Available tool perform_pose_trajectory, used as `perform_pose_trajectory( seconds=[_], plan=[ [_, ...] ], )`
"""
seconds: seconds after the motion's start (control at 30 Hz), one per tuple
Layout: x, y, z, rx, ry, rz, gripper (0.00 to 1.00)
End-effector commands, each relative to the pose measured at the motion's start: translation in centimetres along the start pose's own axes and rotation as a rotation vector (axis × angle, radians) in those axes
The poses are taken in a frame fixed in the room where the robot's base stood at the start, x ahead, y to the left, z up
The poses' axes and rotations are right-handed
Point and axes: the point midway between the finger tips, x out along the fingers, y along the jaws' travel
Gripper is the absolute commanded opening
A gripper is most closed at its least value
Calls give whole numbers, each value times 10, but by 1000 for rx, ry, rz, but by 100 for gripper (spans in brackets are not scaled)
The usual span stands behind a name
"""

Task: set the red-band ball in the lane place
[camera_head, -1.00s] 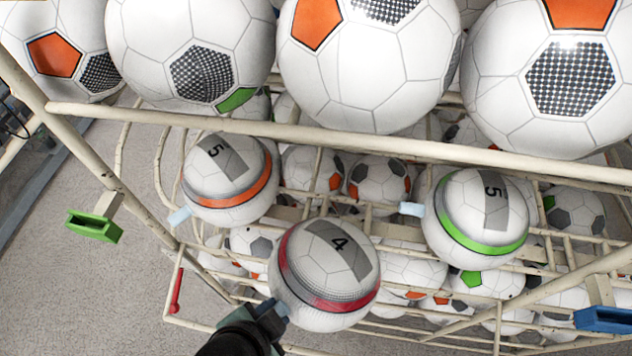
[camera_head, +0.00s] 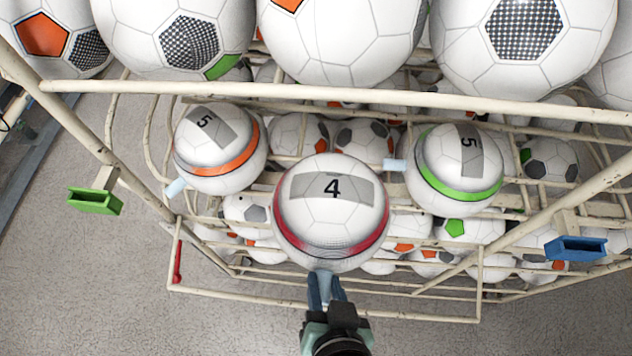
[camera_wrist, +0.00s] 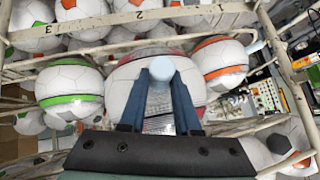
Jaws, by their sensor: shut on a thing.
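The red-band ball (camera_head: 331,222), white and marked 4, is in the middle of the head view, between the other two banded balls. My gripper (camera_head: 324,284) reaches up from below and is shut on this ball's pale blue knob. In the wrist view my gripper's (camera_wrist: 160,85) two dark blue fingers flank the knob (camera_wrist: 159,123), with the red-band ball (camera_wrist: 128,78) behind them. The orange-band ball (camera_head: 215,172), marked 5, is on the left, and the green-band ball (camera_head: 455,192), marked 5, on the right. I cannot tell whether the red-band ball touches the rack.
Large soccer balls (camera_head: 343,40) lie behind the cream upper rail (camera_head: 300,91). More balls fill the wire rack beneath. A green clip (camera_head: 94,201) sticks out left and a blue clip (camera_head: 576,249) right. The wrist view shows a rail numbered 1 to 3 (camera_wrist: 140,17). Floor is clear in front.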

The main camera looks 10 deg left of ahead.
Motion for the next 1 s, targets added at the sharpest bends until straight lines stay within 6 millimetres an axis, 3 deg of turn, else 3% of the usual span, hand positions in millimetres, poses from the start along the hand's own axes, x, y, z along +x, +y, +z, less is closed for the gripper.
perform_pose_trajectory(
  seconds=[0.73,1.0],
  plan=[
    [62,2,-63,-2,19,-4,0],
    [94,-1,-112,1,13,-6,0]
  ],
)
